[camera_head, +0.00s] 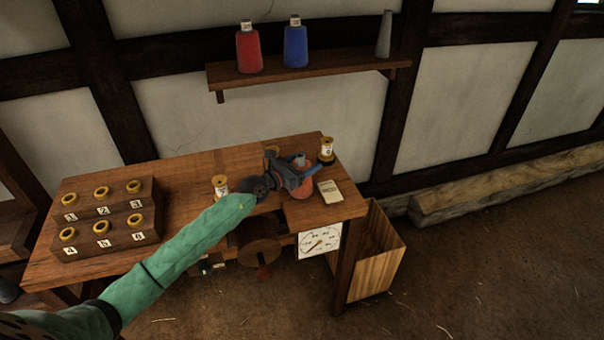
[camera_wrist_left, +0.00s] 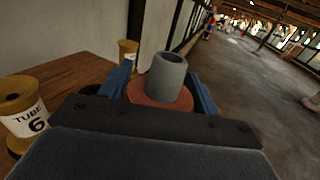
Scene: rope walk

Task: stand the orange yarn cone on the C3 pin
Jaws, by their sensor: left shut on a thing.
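The orange yarn cone (camera_head: 306,188) is at the right end of the workbench, between the blue fingers of my left gripper (camera_head: 291,178). The gripper is shut on it. In the left wrist view the cone (camera_wrist_left: 150,95) shows an orange body with a grey tube top pointing up, roughly upright. I cannot tell whether its base touches the bench. On the wall shelf (camera_head: 310,75), a red cone and a blue cone stand at the left and middle. A bare grey tapered pin (camera_head: 384,35) stands near the right end; I see no readable C3 label. My right gripper is not in view.
Yellow-ended spools (camera_head: 220,186) (camera_head: 327,150) stand close to the gripper; a spool labelled TUBE 6 (camera_wrist_left: 25,118) is at its left. A pale card (camera_head: 330,191) lies at the bench's right edge. A numbered rack (camera_head: 105,215) fills the left. The shelf between blue cone and pin is clear.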

